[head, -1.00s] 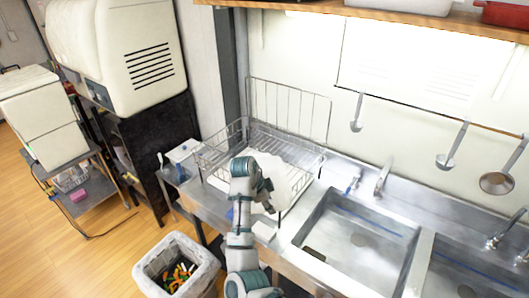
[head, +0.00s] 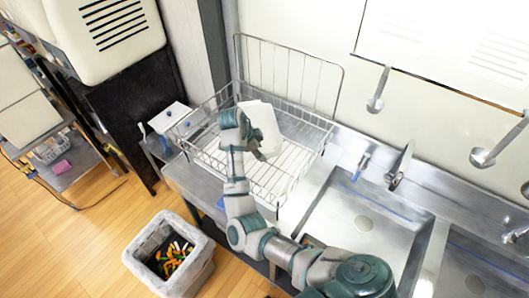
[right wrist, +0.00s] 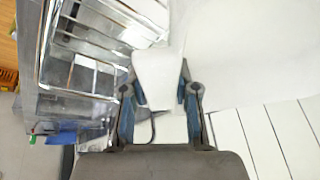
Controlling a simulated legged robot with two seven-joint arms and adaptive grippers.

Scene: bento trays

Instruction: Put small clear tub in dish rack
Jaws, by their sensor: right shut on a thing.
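The small tub (head: 266,121) looks whitish and translucent, and it is tilted over the inside of the dish rack in the head view. My right gripper (head: 258,153) is shut on the tub's edge. In the right wrist view the tub's wall (right wrist: 158,75) sits between the two fingertips (right wrist: 158,98). The wire dish rack (head: 290,165) stands on the counter left of the sink, with a tall wire back. Its white slats (right wrist: 285,135) lie below in the right wrist view. Whether the tub touches the rack is unclear. My left gripper is out of view.
The steel sink (head: 365,225) lies right of the rack, with a tap (head: 400,165) behind it. Ladles (head: 378,90) hang on the wall. A white box (head: 168,117) stands left of the rack. A waste bin (head: 170,255) with scraps stands on the floor below.

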